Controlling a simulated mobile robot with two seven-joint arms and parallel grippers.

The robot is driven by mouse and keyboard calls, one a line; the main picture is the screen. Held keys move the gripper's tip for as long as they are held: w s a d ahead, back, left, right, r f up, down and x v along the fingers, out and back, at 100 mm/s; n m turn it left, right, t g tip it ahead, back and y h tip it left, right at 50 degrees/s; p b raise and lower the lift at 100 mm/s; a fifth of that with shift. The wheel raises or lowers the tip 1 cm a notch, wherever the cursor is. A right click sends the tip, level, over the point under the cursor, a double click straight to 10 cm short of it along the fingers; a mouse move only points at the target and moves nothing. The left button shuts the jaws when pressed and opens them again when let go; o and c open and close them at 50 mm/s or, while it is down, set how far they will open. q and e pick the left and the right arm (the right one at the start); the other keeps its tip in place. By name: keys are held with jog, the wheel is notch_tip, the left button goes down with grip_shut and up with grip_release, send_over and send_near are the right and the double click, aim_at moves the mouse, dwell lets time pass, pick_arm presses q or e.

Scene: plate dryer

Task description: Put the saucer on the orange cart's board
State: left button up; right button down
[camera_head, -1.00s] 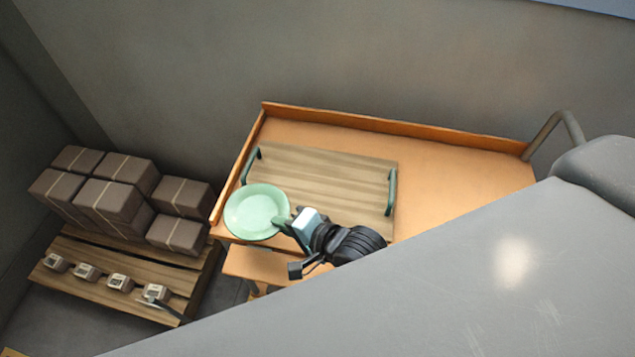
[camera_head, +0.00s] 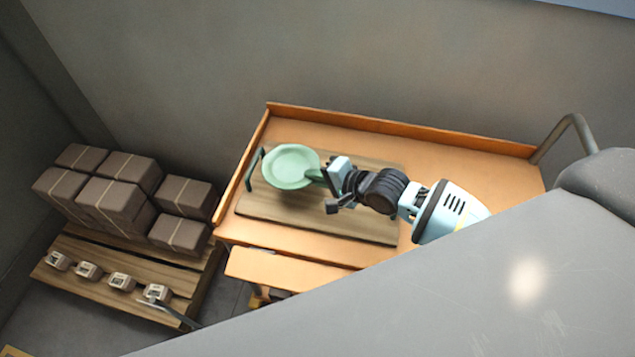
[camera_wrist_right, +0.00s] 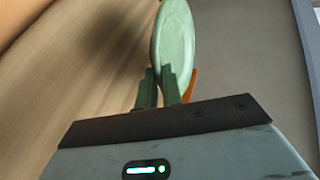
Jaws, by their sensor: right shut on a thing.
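The pale green saucer (camera_head: 291,165) is over the left part of the wooden board (camera_head: 318,213) on the orange cart (camera_head: 435,163). My right gripper (camera_head: 316,175) is shut on the saucer's right rim. In the right wrist view the saucer (camera_wrist_right: 174,45) shows nearly edge-on between the green fingers (camera_wrist_right: 160,88), with the board's wood (camera_wrist_right: 75,80) to its left. I cannot tell how far the saucer is above the board. My left gripper is not in view.
The board has a dark green handle (camera_head: 255,168) at its left end, close to the saucer. The cart has a raised rim along its back and left. Brown boxes (camera_head: 110,200) stand on a pallet at the left. A large grey surface (camera_head: 430,300) fills the lower right.

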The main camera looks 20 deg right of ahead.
aim_at(318, 192)
jog(key=f, duration=0.2)
jog(key=shift+w+d+f, duration=0.3)
jog(key=shift+w+d, duration=0.05)
jog(key=shift+f, duration=0.4)
jog(key=shift+f+b, duration=0.15)
jog(key=shift+b, duration=0.15)
jog(key=c, duration=2)
grip_release()
jog(key=shift+f, duration=0.1)
jog(key=shift+o, duration=0.9)
